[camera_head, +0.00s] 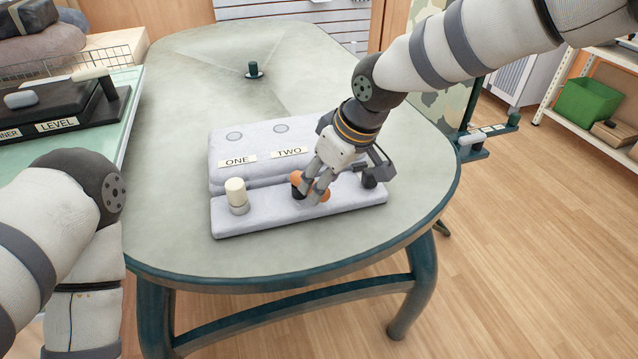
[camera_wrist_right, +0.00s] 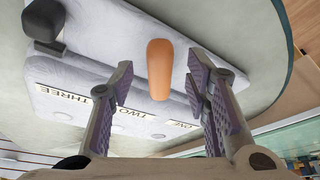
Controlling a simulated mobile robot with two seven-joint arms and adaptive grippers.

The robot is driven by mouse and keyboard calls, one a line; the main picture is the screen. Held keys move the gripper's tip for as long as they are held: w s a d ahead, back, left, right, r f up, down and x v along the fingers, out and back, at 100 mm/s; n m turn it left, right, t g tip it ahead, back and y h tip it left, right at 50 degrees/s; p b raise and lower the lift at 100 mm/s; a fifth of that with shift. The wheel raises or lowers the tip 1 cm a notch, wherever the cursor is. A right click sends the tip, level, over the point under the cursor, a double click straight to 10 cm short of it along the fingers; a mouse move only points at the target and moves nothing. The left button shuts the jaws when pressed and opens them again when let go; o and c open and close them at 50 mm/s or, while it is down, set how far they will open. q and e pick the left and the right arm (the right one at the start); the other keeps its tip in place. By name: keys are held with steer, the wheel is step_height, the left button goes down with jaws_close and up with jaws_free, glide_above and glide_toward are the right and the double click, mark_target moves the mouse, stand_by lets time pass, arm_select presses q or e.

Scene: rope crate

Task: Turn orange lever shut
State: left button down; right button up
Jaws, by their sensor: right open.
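The orange lever (camera_head: 324,196) stands on the front strip of a pale grey panel (camera_head: 255,219) on the table. Its orange end also shows at the middle of the right wrist view (camera_wrist_right: 159,68). My right gripper (camera_head: 311,192) points down over the lever and partly hides it in the head view. Its fingers are open, one on each side of the lever in the right wrist view, with visible gaps. My left arm comes in from the left; its gripper is out of view.
A cream knob (camera_head: 236,190) stands left of the lever and a black one (camera_head: 369,179) to its right. Labels ONE (camera_head: 237,161) and TWO (camera_head: 289,152) lie behind. A green-topped table with a LEVEL box (camera_head: 60,113) is at the left.

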steer(key=shift+x, duration=1.1)
jaws_close()
